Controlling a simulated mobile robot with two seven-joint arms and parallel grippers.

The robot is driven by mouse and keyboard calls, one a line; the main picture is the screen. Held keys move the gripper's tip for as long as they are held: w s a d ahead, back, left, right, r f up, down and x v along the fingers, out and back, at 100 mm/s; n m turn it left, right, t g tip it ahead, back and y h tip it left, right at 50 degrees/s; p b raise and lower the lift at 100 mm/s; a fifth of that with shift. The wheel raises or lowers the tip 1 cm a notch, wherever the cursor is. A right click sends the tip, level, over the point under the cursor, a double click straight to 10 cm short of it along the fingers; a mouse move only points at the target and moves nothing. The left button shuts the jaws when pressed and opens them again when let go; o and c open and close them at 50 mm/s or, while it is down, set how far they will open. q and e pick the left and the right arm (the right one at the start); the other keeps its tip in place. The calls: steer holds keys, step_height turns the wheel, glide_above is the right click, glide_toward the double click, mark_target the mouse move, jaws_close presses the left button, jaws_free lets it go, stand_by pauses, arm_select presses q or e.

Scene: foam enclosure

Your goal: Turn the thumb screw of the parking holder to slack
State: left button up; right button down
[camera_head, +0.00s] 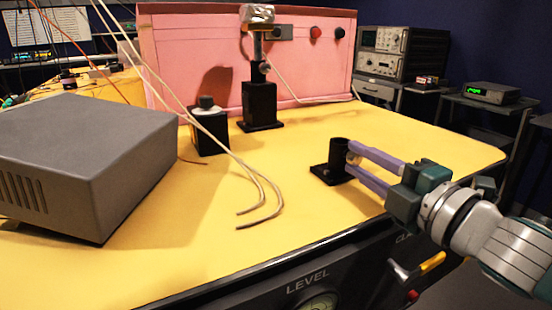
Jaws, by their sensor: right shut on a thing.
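The black parking holder (339,155) stands upright on the yellow table top, right of the middle. It is a short post on a flat dark base plate. My right gripper (350,157) reaches in from the right, and its two purple fingers are at the right side of the post. They are shut on the thumb screw, of which only a small pale bit shows between the fingertips. How far the screw is turned cannot be told. My left gripper is not in view.
A grey box (125,190) fills the left of the yellow table (200,265). Two bent pale rods (262,195) lie left of the holder. A black block (209,130) and a black post stand (262,105) are behind, before a pink foam wall (190,50). The table's front middle is clear.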

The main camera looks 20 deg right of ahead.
steer(key=n+b, duration=0.1)
steer(key=n, duration=0.3)
steer(key=shift+n, duration=0.7)
steer(key=c, duration=0.6)
jaws_free()
